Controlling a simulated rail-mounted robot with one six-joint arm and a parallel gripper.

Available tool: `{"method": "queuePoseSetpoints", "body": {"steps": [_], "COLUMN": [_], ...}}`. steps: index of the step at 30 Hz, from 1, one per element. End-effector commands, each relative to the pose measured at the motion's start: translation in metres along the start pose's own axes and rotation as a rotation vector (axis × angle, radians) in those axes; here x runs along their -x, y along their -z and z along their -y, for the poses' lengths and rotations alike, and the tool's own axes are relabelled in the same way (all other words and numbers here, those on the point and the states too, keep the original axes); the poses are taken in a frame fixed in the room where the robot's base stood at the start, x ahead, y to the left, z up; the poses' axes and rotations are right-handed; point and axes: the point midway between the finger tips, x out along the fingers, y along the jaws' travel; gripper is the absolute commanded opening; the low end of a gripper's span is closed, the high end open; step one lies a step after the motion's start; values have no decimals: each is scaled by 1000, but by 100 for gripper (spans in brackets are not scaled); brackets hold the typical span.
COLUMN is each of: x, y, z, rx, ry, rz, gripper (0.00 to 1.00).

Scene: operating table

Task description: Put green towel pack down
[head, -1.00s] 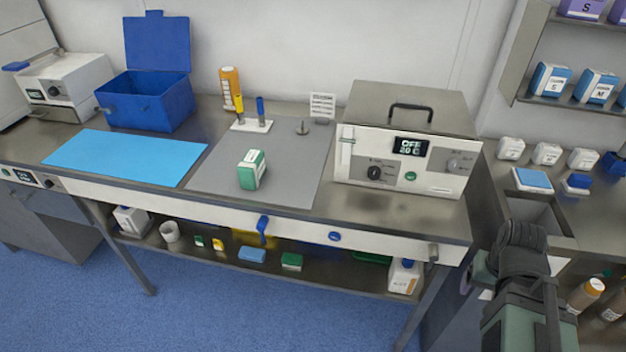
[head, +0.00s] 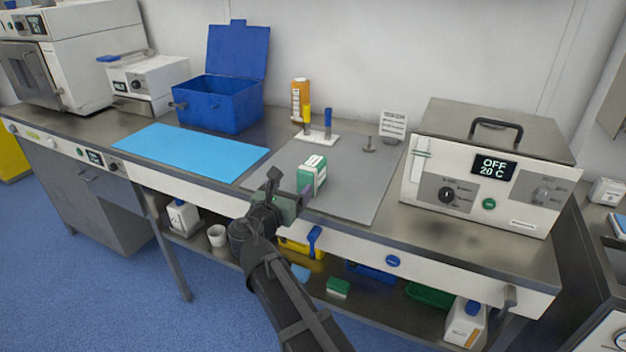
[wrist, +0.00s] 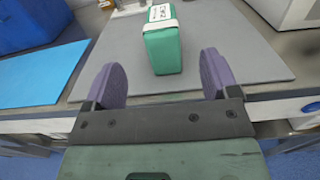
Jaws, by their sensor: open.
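The green towel pack (head: 313,174), green with a white label band, stands upright on the grey mat (head: 361,190) on the counter. In the wrist view the pack (wrist: 165,51) stands ahead of my gripper, roughly centred between the finger directions. My gripper (head: 305,198) is at the front edge of the mat, close in front of the pack. In the wrist view its two purple fingers (wrist: 162,80) are spread wide with nothing gripped between them. The pack's base looks to rest on the mat.
A blue mat (head: 195,150) and an open blue box (head: 218,103) are at left. A white stand (head: 316,133) with yellow and blue tubes and an orange bottle (head: 300,98) are behind. A heating unit (head: 487,170) stands at right. The mat's right part is clear.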

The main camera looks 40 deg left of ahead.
Motion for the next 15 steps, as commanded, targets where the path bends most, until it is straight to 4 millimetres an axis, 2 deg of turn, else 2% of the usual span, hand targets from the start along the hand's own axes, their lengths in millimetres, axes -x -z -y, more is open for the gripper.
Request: {"method": "queuePoseSetpoints", "body": {"steps": [7, 13, 15], "x": [-47, -56, -65], "y": [0, -1, -2], "z": [0, 1, 0], "rx": [-3, -4, -4], "ry": [4, 3, 4], "rz": [-2, -2, -2], "gripper": [81, 81, 81]}}
